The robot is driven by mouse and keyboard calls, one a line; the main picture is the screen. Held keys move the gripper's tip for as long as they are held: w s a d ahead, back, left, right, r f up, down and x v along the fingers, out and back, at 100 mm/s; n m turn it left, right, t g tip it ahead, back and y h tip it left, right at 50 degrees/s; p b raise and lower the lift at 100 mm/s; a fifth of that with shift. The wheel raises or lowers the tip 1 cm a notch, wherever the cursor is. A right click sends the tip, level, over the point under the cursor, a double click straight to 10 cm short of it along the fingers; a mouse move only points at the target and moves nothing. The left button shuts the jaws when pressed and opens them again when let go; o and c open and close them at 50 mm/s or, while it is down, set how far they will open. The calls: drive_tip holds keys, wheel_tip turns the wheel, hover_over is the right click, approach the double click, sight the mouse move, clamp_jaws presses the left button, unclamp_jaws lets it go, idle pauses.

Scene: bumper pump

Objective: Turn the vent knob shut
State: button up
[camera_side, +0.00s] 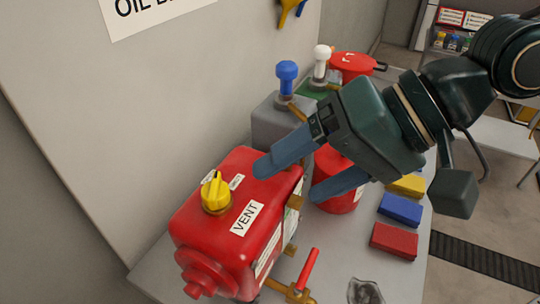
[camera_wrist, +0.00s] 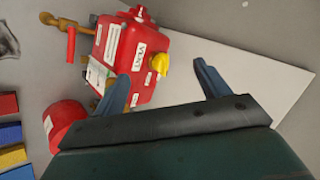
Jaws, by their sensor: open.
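The yellow vent knob (camera_side: 216,190) sits on top of the red tank (camera_side: 196,225), beside a white VENT label, with a dark line on its upright grip. In the wrist view the knob (camera_wrist: 160,64) shows at the right side of the tank (camera_wrist: 150,92), between my two fingers. My gripper (camera_side: 285,180) is open and empty, with blue fingers spread wide. In the side view it is to the right of the knob and apart from it. One fingertip appears over the tank's top right part; whether it touches cannot be told.
A brass valve with a red lever (camera_side: 307,270) stands in front of the tank. A red can (camera_side: 338,180) is behind my fingers. Red, blue (camera_side: 400,208) and yellow blocks lie at the right. Blue (camera_side: 287,77) and white-topped fittings stand behind. A wall rises at the left.

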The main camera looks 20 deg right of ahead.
drive_tip(key=w+n, duration=0.2)
drive_tip(key=n, duration=1.3)
approach(215, 185)
drive_tip(key=shift+s+d+r+g, duration=0.1)
drive_tip(key=shift+d+r+g, duration=0.05)
drive_tip(key=shift+d+r, duration=0.5)
drive_tip(key=shift+d+r+g, duration=0.15)
drive_tip(key=shift+d+r, duration=0.35)
drive_tip(key=shift+r, duration=0.25)
drive_tip(key=shift+f, duration=0.1)
drive_tip(key=shift+x, duration=6.8)
drive_tip(key=shift+f, duration=0.1)
drive_tip(key=shift+c, duration=0.4)
